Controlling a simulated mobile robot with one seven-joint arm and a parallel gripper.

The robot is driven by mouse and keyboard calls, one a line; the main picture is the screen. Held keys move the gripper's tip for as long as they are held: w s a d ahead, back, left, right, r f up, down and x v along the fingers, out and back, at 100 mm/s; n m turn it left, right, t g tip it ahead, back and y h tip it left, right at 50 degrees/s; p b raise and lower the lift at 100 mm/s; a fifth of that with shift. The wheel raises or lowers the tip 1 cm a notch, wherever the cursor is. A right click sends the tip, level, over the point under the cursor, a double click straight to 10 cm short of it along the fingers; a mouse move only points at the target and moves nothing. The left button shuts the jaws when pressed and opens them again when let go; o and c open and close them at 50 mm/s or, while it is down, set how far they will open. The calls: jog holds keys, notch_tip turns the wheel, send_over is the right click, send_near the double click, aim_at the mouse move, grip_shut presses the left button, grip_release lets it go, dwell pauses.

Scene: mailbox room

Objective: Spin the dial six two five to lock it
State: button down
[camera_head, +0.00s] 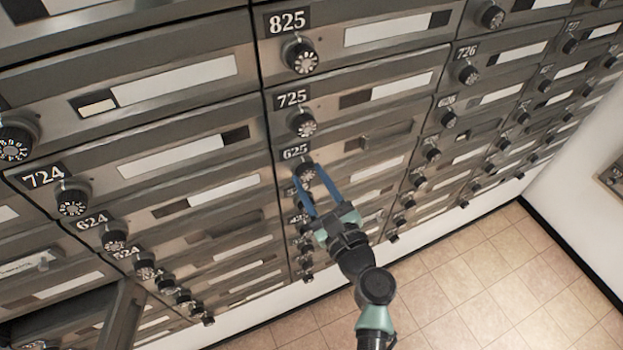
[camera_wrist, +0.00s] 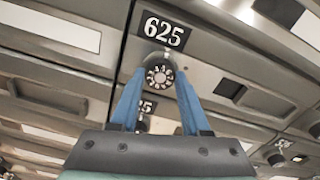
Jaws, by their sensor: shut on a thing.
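The dial of mailbox 625 (camera_head: 306,173) is a round black knob with a pale numbered face, below the 625 plate (camera_head: 295,152). It also shows in the wrist view (camera_wrist: 159,75), right under the plate with 625 (camera_wrist: 164,31). My gripper (camera_head: 306,180) has blue fingers that reach up to this dial from below, one on each side. In the wrist view the fingertips (camera_wrist: 160,78) touch the dial's left and right sides, so the gripper is shut on it. The dial's markings are too small to read.
The 725 dial (camera_head: 302,124) is just above and the 825 dial (camera_head: 300,56) higher up. More dials sit close below, partly hidden by my gripper. A mailbox door (camera_head: 122,314) stands open at the lower left. The tiled floor (camera_head: 480,275) is clear at the lower right.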

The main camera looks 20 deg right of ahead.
jog(key=shift+c, duration=1.9)
grip_release()
jog(key=s+b, duration=0.3)
jog(key=s, duration=1)
jog(key=shift+d+b, duration=0.25)
jog(key=shift+b, duration=0.1)
